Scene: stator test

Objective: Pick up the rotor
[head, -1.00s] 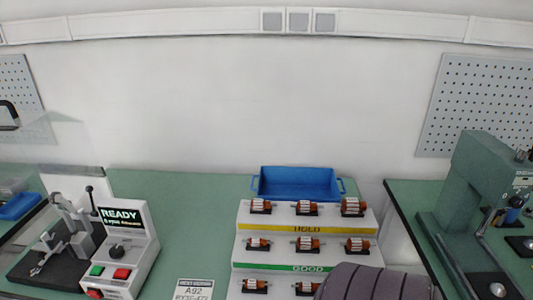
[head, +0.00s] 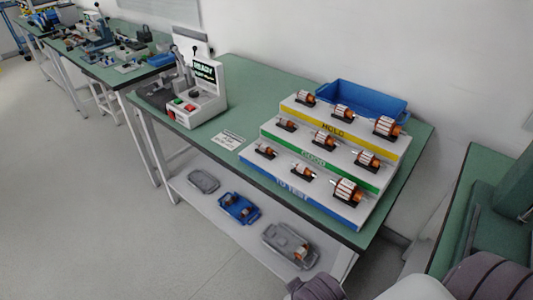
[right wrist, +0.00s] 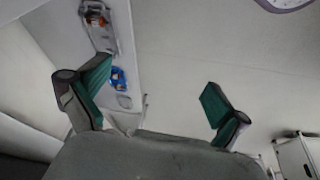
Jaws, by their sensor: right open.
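Several rotors with copper and white bodies sit on black holders on a three-step rack (head: 318,162) in the head view. The steps are labelled HOLD, GOOD and TO TEST. On the lowest step are a left rotor (head: 266,151), a middle rotor (head: 303,171) and a large right rotor (head: 347,191). In the right wrist view my right gripper (right wrist: 155,85) is open and empty, with green pads spread wide, over the floor beside the shelf. Part of my right arm shows at the bottom right of the head view. My left gripper is in neither view.
A blue bin (head: 362,100) stands behind the rack. A test machine (head: 203,92) reading READY stands on the green table's left part. A lower shelf (head: 215,212) holds grey and blue trays. Another green table (head: 462,215) stands at the right.

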